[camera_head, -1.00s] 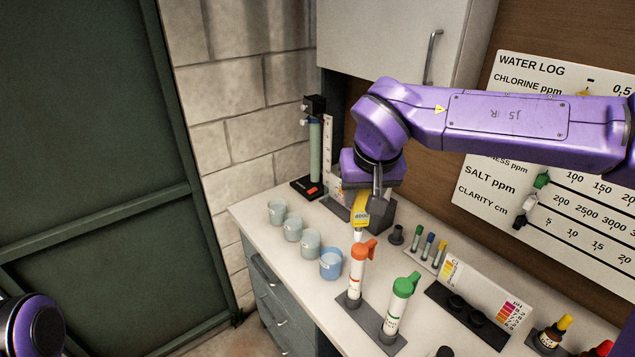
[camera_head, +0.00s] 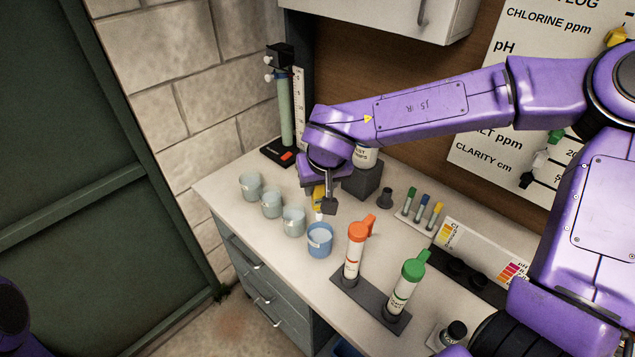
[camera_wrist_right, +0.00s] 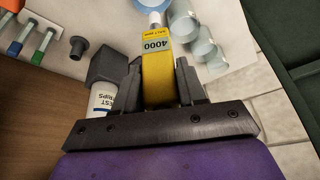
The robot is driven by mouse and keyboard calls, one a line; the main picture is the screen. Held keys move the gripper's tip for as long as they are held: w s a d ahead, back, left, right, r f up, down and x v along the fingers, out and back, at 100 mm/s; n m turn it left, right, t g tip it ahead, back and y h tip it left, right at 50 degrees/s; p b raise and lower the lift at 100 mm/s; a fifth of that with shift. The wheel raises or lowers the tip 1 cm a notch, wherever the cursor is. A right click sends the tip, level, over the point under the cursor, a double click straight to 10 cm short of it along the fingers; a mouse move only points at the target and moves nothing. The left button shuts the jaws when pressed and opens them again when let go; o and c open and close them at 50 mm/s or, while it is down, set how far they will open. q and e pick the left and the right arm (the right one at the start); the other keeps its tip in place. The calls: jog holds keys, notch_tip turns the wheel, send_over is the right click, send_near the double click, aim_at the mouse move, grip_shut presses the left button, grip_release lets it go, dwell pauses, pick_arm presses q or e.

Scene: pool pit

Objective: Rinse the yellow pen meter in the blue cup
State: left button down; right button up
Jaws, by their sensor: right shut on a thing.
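My right gripper (camera_head: 326,202) is shut on the yellow pen meter (camera_wrist_right: 157,75), whose display reads 4000. In the head view the meter (camera_head: 318,196) is partly hidden by the finger and hangs tip down close to the blue cup (camera_head: 319,246). The cup stands upright on the counter at the near end of a row of cups. In the right wrist view the meter's pale tip overlaps the edge of the blue cup (camera_wrist_right: 138,4). I cannot tell whether the tip is over the opening or just behind the rim. My left gripper is not in view.
Several pale cups (camera_head: 293,222) stand left of the blue cup. An orange-capped tube (camera_head: 353,252) and a green-capped tube (camera_head: 402,287) stand in a dark holder at the right. A dark block with a white bottle (camera_head: 364,158) stands behind the gripper.

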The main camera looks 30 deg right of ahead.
aim_at(320, 214)
jog(key=shift+f+b, duration=1.65)
jog(key=shift+b, duration=0.55)
jog(key=shift+s+f, duration=0.1)
jog(key=shift+f, duration=0.15)
notch_tip(320, 214, down, 3)
jog(key=shift+s+f+b, duration=0.1)
jog(key=shift+f+b, duration=0.1)
jog(key=shift+b, duration=0.45)
jog(key=shift+f, duration=0.75)
jog(key=shift+s+a+p, duration=0.1)
jog(key=shift+s+p, duration=0.1)
jog(key=shift+p, duration=0.35)
